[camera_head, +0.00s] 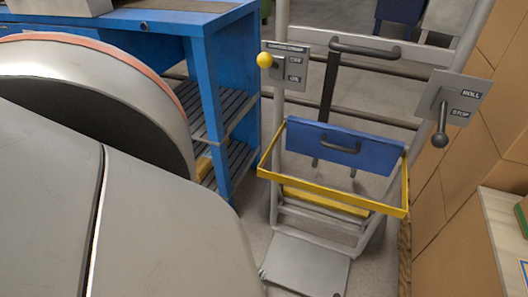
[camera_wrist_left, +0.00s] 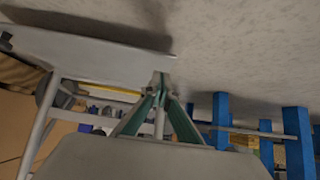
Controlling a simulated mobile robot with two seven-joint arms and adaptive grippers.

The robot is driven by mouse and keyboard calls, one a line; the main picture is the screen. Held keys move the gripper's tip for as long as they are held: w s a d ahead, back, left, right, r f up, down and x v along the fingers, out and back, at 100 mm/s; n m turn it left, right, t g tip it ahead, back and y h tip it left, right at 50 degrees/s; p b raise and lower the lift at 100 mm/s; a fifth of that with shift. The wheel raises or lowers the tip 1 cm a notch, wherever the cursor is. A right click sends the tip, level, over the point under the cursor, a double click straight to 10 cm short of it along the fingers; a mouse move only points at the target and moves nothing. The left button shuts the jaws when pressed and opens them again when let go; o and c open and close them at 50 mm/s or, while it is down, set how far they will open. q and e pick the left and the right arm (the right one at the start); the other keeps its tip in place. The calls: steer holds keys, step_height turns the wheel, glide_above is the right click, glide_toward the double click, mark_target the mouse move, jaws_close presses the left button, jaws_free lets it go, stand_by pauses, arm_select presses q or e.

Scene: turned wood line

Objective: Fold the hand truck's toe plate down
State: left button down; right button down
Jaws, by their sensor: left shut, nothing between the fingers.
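The grey toe plate (camera_head: 305,265) juts forward from the foot of the hand truck's tube frame (camera_head: 318,226), low over the floor. It looks nearly flat; I cannot tell whether it touches the floor. In the left wrist view the plate (camera_wrist_left: 95,55) spans the upper left, with a dark shadow on the floor beside it. My left gripper (camera_wrist_left: 160,82) is shut and empty, its fingertips close to the plate's edge; contact is unclear. In the head view my left arm's large links cover the left side and mostly hide that gripper. My right gripper is not in view.
A blue bench (camera_head: 205,90) with slatted shelves stands left of the truck. A yellow rail with a blue panel (camera_head: 345,148) is above the plate. Lever boxes (camera_head: 287,68) and (camera_head: 462,97) flank it. Stacked cartons (camera_head: 455,205) close off the right side.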

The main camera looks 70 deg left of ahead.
arm_select(q)
steer(key=shift+s+d+f, duration=0.1)
steer(key=shift+d+f, duration=0.05)
steer(key=shift+f, duration=0.85)
steer(key=shift+s+d+f, duration=0.1)
steer(key=shift+f, duration=0.9)
steer(key=shift+f+b, duration=0.1)
steer(key=shift+b, duration=0.2)
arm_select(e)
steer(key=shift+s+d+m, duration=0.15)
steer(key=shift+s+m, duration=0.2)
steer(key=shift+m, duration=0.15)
arm_select(q)
steer(key=shift+f, duration=0.1)
steer(key=shift+s+a, duration=0.1)
steer(key=shift+a, duration=0.05)
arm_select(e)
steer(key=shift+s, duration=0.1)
